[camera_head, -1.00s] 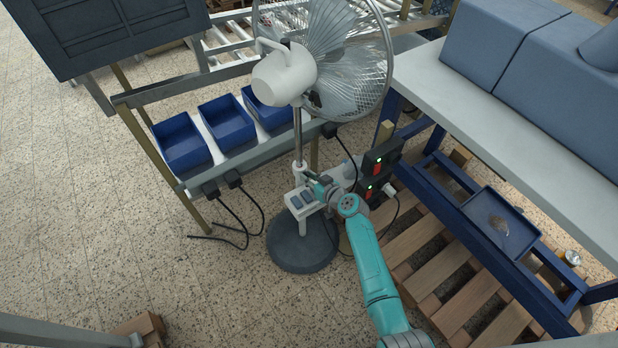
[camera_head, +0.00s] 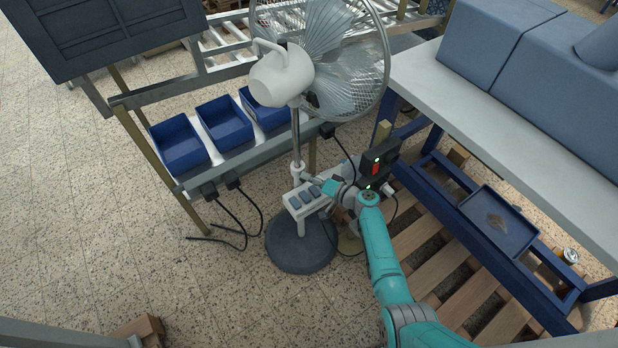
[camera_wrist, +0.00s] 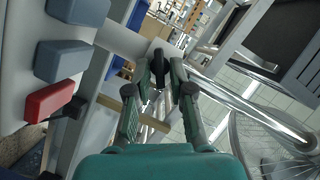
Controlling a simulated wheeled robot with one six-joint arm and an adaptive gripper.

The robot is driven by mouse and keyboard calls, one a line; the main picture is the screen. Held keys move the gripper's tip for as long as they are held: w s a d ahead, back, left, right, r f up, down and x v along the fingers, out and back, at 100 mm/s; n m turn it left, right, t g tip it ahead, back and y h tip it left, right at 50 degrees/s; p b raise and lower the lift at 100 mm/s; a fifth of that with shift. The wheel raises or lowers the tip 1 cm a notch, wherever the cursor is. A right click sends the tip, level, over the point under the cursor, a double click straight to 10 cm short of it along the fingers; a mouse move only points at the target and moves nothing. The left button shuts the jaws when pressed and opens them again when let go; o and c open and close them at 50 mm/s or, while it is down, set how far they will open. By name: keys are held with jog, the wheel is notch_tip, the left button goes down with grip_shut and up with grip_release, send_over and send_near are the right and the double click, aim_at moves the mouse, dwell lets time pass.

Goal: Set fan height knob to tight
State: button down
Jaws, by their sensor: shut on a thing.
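The white pedestal fan (camera_head: 283,75) stands upright, with its pole (camera_head: 296,135) rising from a round dark base (camera_head: 300,245). The dark fan height knob (camera_wrist: 158,64) is between my fingertips in the wrist view. My gripper (camera_wrist: 160,80) is shut on it. In the head view my gripper (camera_head: 322,182) is beside the pole, just above the fan's button panel (camera_head: 306,200), and the knob cannot be made out there. The wrist view shows grey buttons and a red button (camera_wrist: 50,100) on the panel at the left. The knob's marking or angle cannot be read.
Black boxes with green lights (camera_head: 380,158) and a plug with a cable stand close to the right of my wrist. Blue bins (camera_head: 180,143) line a rack at the left. A workbench (camera_head: 480,105) and wooden pallet (camera_head: 450,265) are at the right.

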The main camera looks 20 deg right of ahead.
jog(key=shift+m+y, duration=0.3)
jog(key=shift+m, duration=0.4)
jog(key=c, duration=1.3)
grip_release()
jog(key=shift+f, duration=0.1)
jog(key=shift+o, duration=0.2)
jog(key=shift+s+d, duration=0.1)
jog(key=v, duration=1.1)
jog(key=shift+s+d, duration=0.2)
jog(key=shift+s, duration=0.15)
jog(key=shift+f, duration=0.15)
